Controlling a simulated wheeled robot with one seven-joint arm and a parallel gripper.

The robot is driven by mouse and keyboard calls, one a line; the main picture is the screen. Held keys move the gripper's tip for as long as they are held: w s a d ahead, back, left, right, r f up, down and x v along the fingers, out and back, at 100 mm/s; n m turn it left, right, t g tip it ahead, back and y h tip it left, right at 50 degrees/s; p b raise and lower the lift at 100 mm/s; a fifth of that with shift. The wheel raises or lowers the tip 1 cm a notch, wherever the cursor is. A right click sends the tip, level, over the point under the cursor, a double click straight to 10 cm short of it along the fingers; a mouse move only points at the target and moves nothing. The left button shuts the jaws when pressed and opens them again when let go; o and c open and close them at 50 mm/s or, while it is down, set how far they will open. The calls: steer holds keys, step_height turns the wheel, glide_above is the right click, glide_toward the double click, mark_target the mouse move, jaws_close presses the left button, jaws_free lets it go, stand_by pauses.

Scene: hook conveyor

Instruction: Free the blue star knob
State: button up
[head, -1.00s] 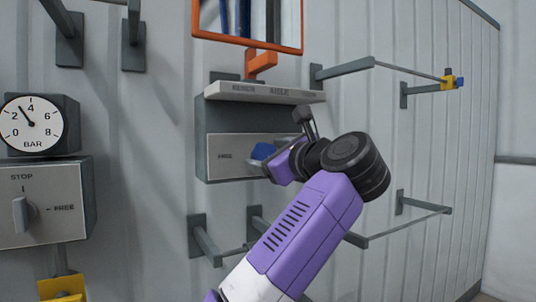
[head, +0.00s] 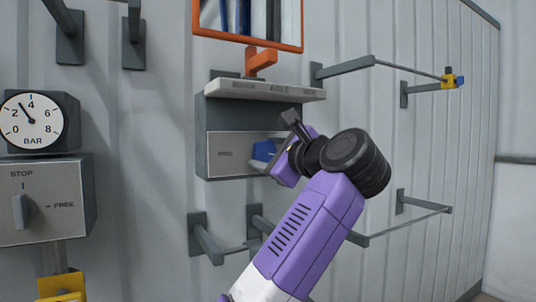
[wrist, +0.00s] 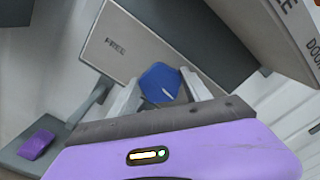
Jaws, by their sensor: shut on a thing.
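The blue star knob (head: 263,150) sits on the front of a grey panel (head: 222,155) in the wall box, below a pale ledge. It also shows in the wrist view (wrist: 160,80), with a short white line on its face. My gripper (wrist: 162,95) is shut on the knob, one finger on each side of it. In the head view my wrist hides the right part of the knob and panel. The panel carries the word FREE, to the left of the knob in the head view.
A pale ledge (head: 268,91) juts out above the knob, under an orange-framed mirror (head: 248,22). Grey brackets with rods (head: 220,245) stick out below and to the right. A pressure gauge (head: 32,120) and a STOP/FREE switch box (head: 45,203) are at left.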

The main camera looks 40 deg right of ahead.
steer(key=n, duration=0.4)
steer(key=shift+f+n, duration=0.15)
steer(key=shift+n, duration=0.15)
steer(key=n, duration=0.4)
steer(key=shift+a+f+n, duration=0.1)
steer(key=shift+n, duration=0.2)
steer(key=n+p, duration=0.1)
steer(key=n, duration=0.3)
steer(key=shift+f+n, duration=0.15)
steer(key=shift+n, duration=0.15)
steer(key=shift+f+n+p, duration=0.15)
steer(key=shift+n+p, duration=0.3)
steer(key=shift+n, duration=1.65)
steer(key=o, duration=1.4)
steer(key=shift+s, duration=0.1)
